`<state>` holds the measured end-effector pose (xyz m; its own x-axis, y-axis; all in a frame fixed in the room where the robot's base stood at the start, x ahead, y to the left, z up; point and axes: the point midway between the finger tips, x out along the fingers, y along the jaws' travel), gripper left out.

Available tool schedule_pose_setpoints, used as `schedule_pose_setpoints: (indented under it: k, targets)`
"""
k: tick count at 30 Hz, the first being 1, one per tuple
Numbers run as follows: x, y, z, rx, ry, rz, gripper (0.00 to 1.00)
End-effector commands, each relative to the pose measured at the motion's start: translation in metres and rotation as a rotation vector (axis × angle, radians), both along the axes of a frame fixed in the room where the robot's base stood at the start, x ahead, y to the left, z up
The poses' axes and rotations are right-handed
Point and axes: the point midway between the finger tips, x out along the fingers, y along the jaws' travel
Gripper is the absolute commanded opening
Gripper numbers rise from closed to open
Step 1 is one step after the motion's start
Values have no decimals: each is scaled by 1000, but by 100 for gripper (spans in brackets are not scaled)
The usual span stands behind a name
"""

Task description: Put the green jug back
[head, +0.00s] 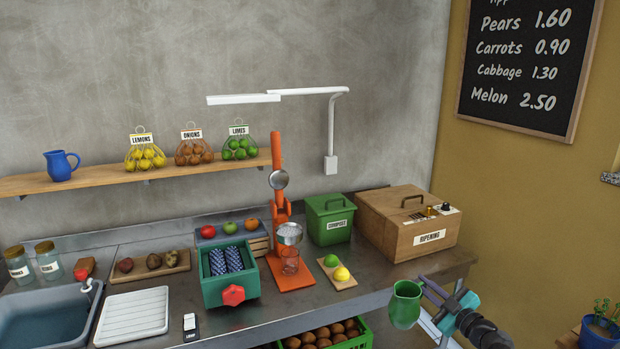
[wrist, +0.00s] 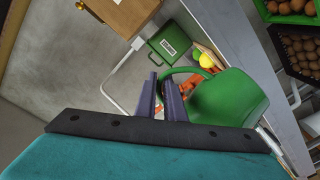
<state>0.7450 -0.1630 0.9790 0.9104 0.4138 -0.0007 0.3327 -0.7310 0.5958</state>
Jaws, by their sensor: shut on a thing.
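The green jug (head: 405,304) hangs in the air in front of the counter at the lower right of the head view. My gripper (head: 424,285) is shut on the jug, on the handle side. In the wrist view the jug (wrist: 228,98) is large at the right, and my gripper's two dark fingers (wrist: 170,98) are close together at its handle. A blue jug (head: 61,166) stands on the left part of the wooden wall shelf (head: 90,182).
An orange juicer (head: 278,200), a green compost bin (head: 329,219) and a wooden ripening box (head: 408,222) stand on the counter. A white lamp (head: 290,94) juts from the wall. Bare shelf shows between blue jug and lemons.

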Motion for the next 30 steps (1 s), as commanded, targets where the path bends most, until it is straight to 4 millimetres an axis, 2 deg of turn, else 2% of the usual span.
schedule_pose_setpoints:
  k: [1, 9, 15, 21, 30]
  targets:
    - [-3, 16, 10, 1, 0, 43, 0]
    - [-28, 92, 27, 2, 1, 273, 0]
    - [-50, 136, 39, 2, 0, 422, 0]
    - [-65, 160, 44, 1, 0, 508, 0]
    - [-68, 164, 44, 1, -1, 525, 0]
